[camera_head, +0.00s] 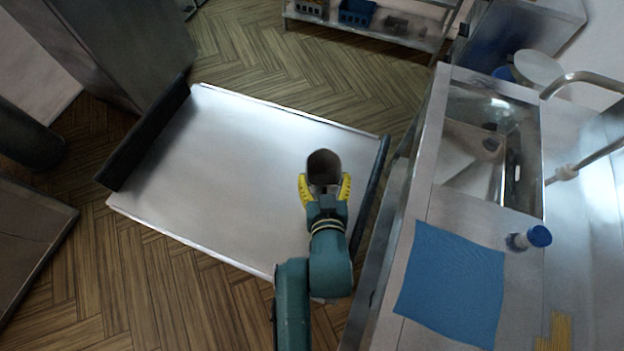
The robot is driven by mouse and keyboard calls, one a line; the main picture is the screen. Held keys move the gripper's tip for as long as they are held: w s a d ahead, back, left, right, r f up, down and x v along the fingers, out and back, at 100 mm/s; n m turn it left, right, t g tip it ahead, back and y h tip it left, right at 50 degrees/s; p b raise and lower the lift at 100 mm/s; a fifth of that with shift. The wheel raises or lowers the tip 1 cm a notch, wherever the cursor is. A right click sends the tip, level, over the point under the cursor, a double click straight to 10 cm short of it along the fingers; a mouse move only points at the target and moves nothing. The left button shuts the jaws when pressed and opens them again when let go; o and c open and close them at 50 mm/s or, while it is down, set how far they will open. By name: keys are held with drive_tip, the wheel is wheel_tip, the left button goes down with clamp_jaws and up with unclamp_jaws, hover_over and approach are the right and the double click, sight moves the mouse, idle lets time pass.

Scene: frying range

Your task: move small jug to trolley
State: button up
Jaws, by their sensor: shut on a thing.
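The small jug (323,166) is a dull grey-brown vessel with a dark opening, seen from above. My gripper (324,187) is shut on the jug, with a yellow finger at each side of it. The trolley (228,168) is a flat silvery top with dark bars at its left and right ends. The jug and gripper show over the right part of the trolley top. I cannot tell whether the jug touches the surface or hangs above it. The underside of the jug is hidden.
A steel counter with a sink (470,150) stands at the right. On it lie a blue cloth (450,283) and a blue-capped bottle (538,237). A shelf with a blue crate (357,12) is at the back. Most of the trolley top is bare.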

wheel_tip(320, 180, down, 7)
drive_tip(key=shift+f, duration=0.15)
drive_tip(key=shift+f+b, duration=0.2)
drive_tip(key=shift+b, duration=0.1)
drive_tip(key=o, duration=1.1)
drive_tip(key=shift+r, duration=0.2)
drive_tip(key=a+v, duration=0.1)
drive_tip(key=v, duration=1.1)
drive_tip(key=w+d+r+t, duration=0.15)
drive_tip(key=w+r, duration=0.25)
drive_tip(key=r, duration=0.7)
drive_tip(key=w+d+r+t, duration=0.1)
drive_tip(key=w+r+t, duration=0.25)
drive_tip(key=r, duration=0.65)
drive_tip(key=s+d+r+t, duration=0.1)
drive_tip(key=r, duration=0.6)
drive_tip(key=s+d+r+t+h, duration=0.1)
drive_tip(key=r, duration=0.6)
drive_tip(key=s+d+r+m+t, duration=0.1)
drive_tip(key=r, duration=0.6)
drive_tip(key=shift+s+d+r+t+h+p, duration=0.1)
drive_tip(key=shift+s+r+t+h+p, duration=0.1)
drive_tip(key=shift+t+h+p, duration=0.15)
